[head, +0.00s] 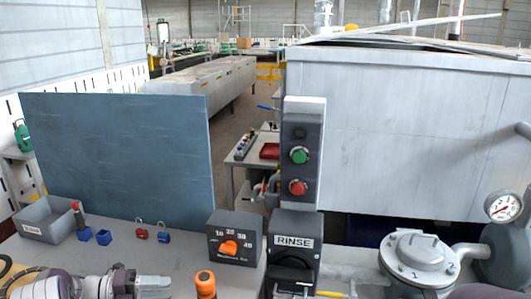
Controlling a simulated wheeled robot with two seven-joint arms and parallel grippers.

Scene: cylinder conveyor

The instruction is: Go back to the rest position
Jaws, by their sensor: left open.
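My left arm comes in low from the left over the grey workbench (125,248). My left gripper (158,287) is at the bottom edge of the head view, pointing right. It is open, and I see nothing held in it. Part of it is cut off by the picture edge. My right gripper is not in view.
On the bench are a grey bin (48,222), blue blocks (103,237), a red padlock (142,234), a blue padlock (164,237), a dial box (234,238), an orange-topped handle (205,283), a RINSE switch box (293,243) and a lidded vessel (413,252). A blue panel (120,155) stands behind.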

